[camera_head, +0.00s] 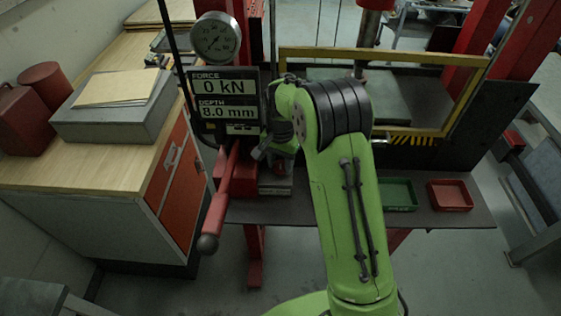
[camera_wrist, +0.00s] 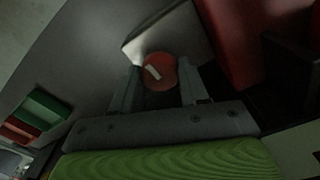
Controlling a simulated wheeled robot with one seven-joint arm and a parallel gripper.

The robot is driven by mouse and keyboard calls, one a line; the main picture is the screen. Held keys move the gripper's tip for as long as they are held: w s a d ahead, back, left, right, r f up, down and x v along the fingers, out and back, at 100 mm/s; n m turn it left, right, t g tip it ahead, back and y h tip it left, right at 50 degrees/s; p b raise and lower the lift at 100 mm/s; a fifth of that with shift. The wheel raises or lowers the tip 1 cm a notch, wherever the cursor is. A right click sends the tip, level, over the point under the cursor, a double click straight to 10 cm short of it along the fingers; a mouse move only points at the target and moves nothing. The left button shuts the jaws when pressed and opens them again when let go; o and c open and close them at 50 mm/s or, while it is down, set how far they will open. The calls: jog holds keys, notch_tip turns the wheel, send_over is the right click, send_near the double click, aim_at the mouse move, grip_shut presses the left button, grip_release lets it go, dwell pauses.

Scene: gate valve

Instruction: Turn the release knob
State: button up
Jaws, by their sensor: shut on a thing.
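The release knob (camera_wrist: 160,70) is a round red knob with a pale bar mark, seen in the wrist view. My gripper (camera_wrist: 158,92) has one finger on each side of the knob and is shut on it. The pale mark is tilted, running from upper left to lower right. In the head view my gripper (camera_head: 262,150) is beside the pump block (camera_head: 275,183) behind the red lever, and my green arm partly covers that area. The knob cannot be made out in the head view.
A red pump lever (camera_head: 219,195) sticks out left of my gripper. A display (camera_head: 224,100) reads 0 kN and 8.0 mm, below a round gauge (camera_head: 215,38). A yellow frame (camera_head: 450,95) stands behind my arm. Green (camera_head: 398,195) and red trays (camera_head: 449,195) sit on the right.

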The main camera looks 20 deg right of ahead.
aim_at(280, 164)
jog(key=n, duration=0.6)
jog(key=shift+n, duration=0.3)
jog(key=n+b, duration=0.1)
jog(key=n, duration=0.4)
jog(key=shift+n, duration=0.4)
jog(key=o, duration=1.1)
jog(key=shift+c, duration=0.2)
notch_tip(280, 164, up, 16)
jog(key=p, duration=0.1)
jog(key=shift+p, duration=0.3)
jog(key=shift+f, duration=0.1)
